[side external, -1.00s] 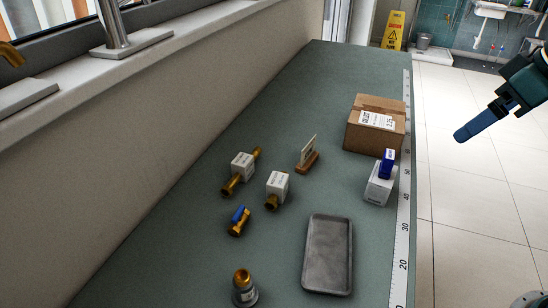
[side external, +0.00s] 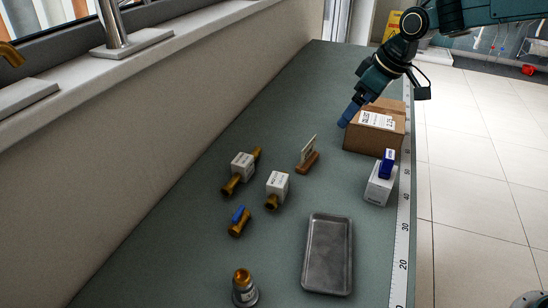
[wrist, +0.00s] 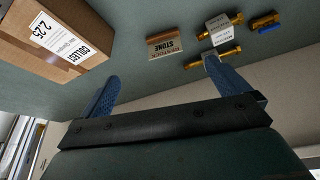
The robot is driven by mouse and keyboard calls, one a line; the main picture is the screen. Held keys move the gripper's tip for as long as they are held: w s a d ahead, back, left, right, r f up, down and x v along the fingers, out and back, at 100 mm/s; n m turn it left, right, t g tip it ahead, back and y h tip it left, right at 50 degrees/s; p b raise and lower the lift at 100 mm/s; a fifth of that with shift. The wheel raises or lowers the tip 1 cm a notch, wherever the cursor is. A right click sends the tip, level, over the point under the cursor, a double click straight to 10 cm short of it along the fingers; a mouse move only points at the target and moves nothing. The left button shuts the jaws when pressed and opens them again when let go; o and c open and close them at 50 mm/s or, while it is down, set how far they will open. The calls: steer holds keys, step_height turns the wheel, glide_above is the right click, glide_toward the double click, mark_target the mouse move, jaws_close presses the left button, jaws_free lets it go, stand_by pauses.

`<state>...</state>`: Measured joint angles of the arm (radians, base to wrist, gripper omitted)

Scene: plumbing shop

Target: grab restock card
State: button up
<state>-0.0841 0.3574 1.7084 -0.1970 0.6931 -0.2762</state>
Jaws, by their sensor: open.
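The restock card (side external: 308,146) stands upright in a small wooden holder (side external: 307,163) on the green-grey bench, left of the cardboard box. In the wrist view the card (wrist: 164,41) faces me near the top middle, with "RESTOCK" and "STONE" printed on it. My gripper (side external: 346,117) is in the air beside the box's left side, up and to the right of the card in the side view. In the wrist view my gripper (wrist: 161,86) has its two blue fingers wide apart with nothing between them. The card lies beyond the fingertips, between their lines.
The cardboard box (side external: 360,139) is close to my gripper. A white box (side external: 379,190) with a blue box (side external: 388,163) on it stands nearer. Brass valves with white tags (side external: 242,166) (side external: 277,187), a blue-handled valve (side external: 239,225) and a grey tray (side external: 328,255) lie around.

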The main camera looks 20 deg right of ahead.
steer(key=n, duration=0.1)
glide_toward(309, 153)
steer(key=shift+x, duration=2.75)
steer(key=shift+x, duration=2.55)
steer(key=shift+s, duration=0.1)
steer(key=shift+c, duration=0.2)
steer(key=c, duration=0.8)
steer(key=shift+r, duration=0.1)
step_height(309, 153, up, 20)
